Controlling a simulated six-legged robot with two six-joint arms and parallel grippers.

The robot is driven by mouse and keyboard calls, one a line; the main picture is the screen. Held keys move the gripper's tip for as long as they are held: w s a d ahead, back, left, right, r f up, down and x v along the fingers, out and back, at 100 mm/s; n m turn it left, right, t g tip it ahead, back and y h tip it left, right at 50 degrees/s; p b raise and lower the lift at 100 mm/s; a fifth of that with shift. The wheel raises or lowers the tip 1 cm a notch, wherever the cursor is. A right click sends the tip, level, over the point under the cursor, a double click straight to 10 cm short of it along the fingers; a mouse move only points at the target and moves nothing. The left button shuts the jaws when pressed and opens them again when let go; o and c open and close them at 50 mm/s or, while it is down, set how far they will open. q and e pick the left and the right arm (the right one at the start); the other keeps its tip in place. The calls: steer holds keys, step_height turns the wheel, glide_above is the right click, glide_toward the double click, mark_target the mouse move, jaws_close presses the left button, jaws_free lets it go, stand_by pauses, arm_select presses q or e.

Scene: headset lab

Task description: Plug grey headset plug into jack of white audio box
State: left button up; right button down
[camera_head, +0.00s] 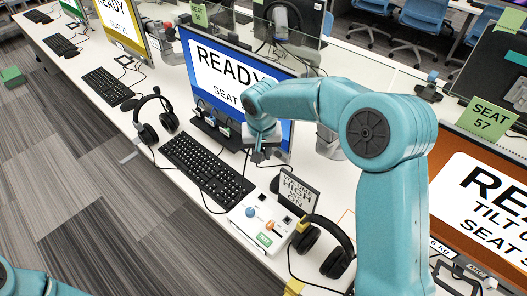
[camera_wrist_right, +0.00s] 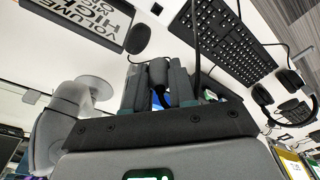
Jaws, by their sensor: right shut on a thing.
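The white audio box (camera_head: 246,228) sits at the front edge of the desk, with coloured knobs and a green label on top. Its jack is too small to make out. My right gripper (camera_head: 258,156) is above the desk behind the keyboard, apart from the box. In the right wrist view its fingers (camera_wrist_right: 158,88) are shut on a dark grey plug (camera_wrist_right: 158,72). A dark cable runs up beside the fingers there. In the head view the plug is too small to tell. My left gripper is out of view; only part of my left arm shows at the lower left.
A black headset (camera_head: 341,262) lies right of the box, and another (camera_head: 147,131) lies left of the keyboard (camera_head: 206,170). A volume sign (camera_head: 298,191) stands behind the box. A monitor (camera_head: 200,92) stands at the back. A mouse (camera_wrist_right: 138,41) shows in the wrist view.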

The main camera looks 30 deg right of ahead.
step_height(320, 180, down, 11)
steer(key=b, duration=0.9)
steer(key=shift+r, duration=0.2)
step_height(320, 180, down, 7)
steer(key=b, duration=0.6)
steer(key=shift+f+b, duration=0.15)
steer(key=shift+b, duration=0.2)
steer(key=shift+b, duration=0.35)
stand_by(1.4)
steer(key=shift+f+b, duration=0.9)
steer(key=shift+f, duration=0.1)
steer(key=c, duration=0.9)
jaws_free()
steer(key=shift+o, duration=0.2)
